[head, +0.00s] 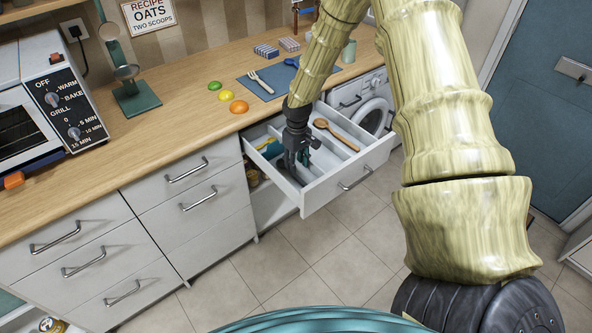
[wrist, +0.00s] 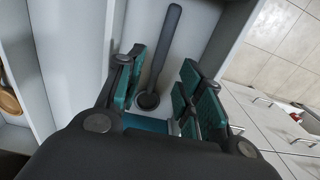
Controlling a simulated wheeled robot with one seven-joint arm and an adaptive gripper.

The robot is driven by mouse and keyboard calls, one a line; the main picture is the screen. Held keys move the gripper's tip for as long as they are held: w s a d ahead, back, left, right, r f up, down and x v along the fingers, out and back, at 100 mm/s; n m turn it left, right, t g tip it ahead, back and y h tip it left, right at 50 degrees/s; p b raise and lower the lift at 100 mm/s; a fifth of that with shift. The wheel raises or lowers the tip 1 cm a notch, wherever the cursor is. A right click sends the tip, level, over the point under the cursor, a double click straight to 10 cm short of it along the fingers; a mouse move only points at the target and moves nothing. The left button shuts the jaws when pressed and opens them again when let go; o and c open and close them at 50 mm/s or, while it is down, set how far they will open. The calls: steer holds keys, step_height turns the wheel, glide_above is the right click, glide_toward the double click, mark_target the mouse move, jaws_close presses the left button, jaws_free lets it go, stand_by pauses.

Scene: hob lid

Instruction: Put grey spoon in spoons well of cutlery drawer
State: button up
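The grey spoon (wrist: 165,55) lies in a pale well of the open cutlery drawer (head: 345,187), beside the drawer's outer wall. Its round bowl (wrist: 148,101) is near the gripper and its handle points away, slightly tilted. My gripper (head: 297,160) is down at the drawer's left part in the head view. In the wrist view its teal-padded fingers (wrist: 168,88) are spread on either side of the spoon, apart from it. A wooden spoon (head: 336,134) lies in the right-hand well, beyond a divider. In the head view my gripper hides the grey spoon.
A yellow and teal item (head: 268,145) sits at the drawer's back left. Above, the worktop holds a blue mat (head: 272,86) with a fork (head: 261,82), an orange (head: 239,107), a lemon and a lime. A washing machine (head: 374,116) stands right of the drawer.

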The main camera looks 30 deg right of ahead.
mark_target(297, 176)
step_height(297, 176, up, 7)
steer(key=b, duration=0.1)
steer(key=shift+f, duration=0.15)
stand_by(0.5)
